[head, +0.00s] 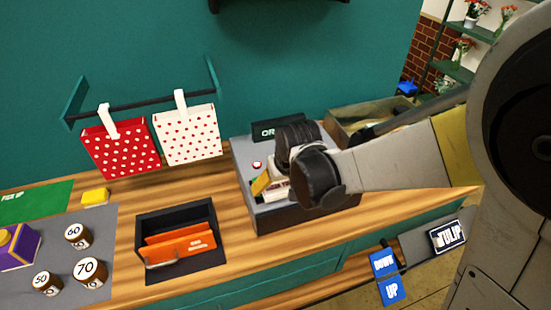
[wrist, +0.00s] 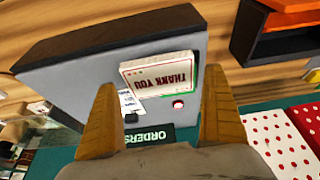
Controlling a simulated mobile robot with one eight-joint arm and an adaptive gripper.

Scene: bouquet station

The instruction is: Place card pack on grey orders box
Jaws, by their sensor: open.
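The card pack (wrist: 160,74), white with red "THANK YOU" lettering and a green edge, lies flat on top of the grey orders box (wrist: 75,85) in the wrist view. In the head view the orders box (head: 245,152) stands on the wooden counter, and the white pack (head: 277,192) shows partly behind my gripper. My gripper (wrist: 160,82) is open above the box, with one yellow finger to each side of the pack. Gaps show between the fingers and the pack in the wrist view. Whether the pack's underside is fully on the box is hidden.
A red button (wrist: 178,103) and a white label (wrist: 132,103) are on the box beside the pack. An ORDERS sign (head: 277,130) stands at its back. A dark tray (head: 147,220) with orange cards sits to its left. Dotted bags (head: 188,137) hang from a rail behind.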

